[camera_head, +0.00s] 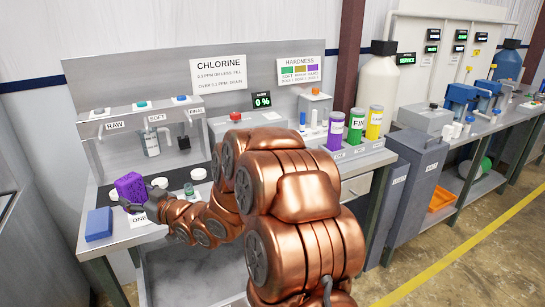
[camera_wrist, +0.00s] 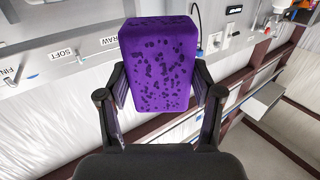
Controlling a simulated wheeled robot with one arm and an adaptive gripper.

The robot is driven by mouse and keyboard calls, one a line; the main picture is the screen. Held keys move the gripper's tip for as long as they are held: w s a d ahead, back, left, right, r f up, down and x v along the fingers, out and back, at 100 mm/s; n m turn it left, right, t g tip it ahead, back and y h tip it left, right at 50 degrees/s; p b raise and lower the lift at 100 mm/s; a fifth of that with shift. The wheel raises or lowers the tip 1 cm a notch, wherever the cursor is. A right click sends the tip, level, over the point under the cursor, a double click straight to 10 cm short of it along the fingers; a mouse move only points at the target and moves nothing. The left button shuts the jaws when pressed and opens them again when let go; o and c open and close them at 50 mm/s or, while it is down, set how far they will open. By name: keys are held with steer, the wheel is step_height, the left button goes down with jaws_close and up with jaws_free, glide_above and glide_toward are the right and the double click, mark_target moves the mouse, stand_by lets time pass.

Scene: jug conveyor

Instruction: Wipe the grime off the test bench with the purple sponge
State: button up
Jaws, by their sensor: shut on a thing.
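The purple sponge (camera_head: 130,187) is a block at the left side of the test bench (camera_head: 128,236). My gripper (camera_head: 143,203) is shut on it. In the wrist view the sponge (camera_wrist: 157,62) stands out between the two fingers of my gripper (camera_wrist: 160,92), with dark spots on its face. The sponge appears raised above the bench top, near the ONE label. I cannot make out any grime on the bench; my arm hides much of its middle and front.
A blue block (camera_head: 98,224) lies at the bench's left front corner. White round lids (camera_head: 160,183) and a small jar (camera_head: 189,189) stand near the sponge. Behind is the tap rack (camera_head: 130,113). Purple, green and yellow containers (camera_head: 356,125) stand at right.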

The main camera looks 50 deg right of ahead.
steer(key=s+d+f+m+g+h+p, duration=0.1)
steer(key=s+d+m+h+p, duration=0.15)
steer(key=d, duration=1.05)
steer(key=s+d+f+m+g+h+p, duration=0.15)
steer(key=d+h, duration=0.25)
steer(key=d, duration=1)
steer(key=s+d+m+g+h+p, duration=0.1)
steer(key=s+d+m+h+p, duration=0.15)
steer(key=d, duration=1.05)
steer(key=shift+w+d+f+b, duration=0.1)
steer(key=shift+f+b, duration=0.55)
steer(key=shift+f, duration=0.95)
steer(key=shift+d+f+b, duration=0.1)
steer(key=shift+f+b, duration=0.55)
steer(key=shift+f, duration=1.05)
steer(key=shift+a+f, duration=0.1)
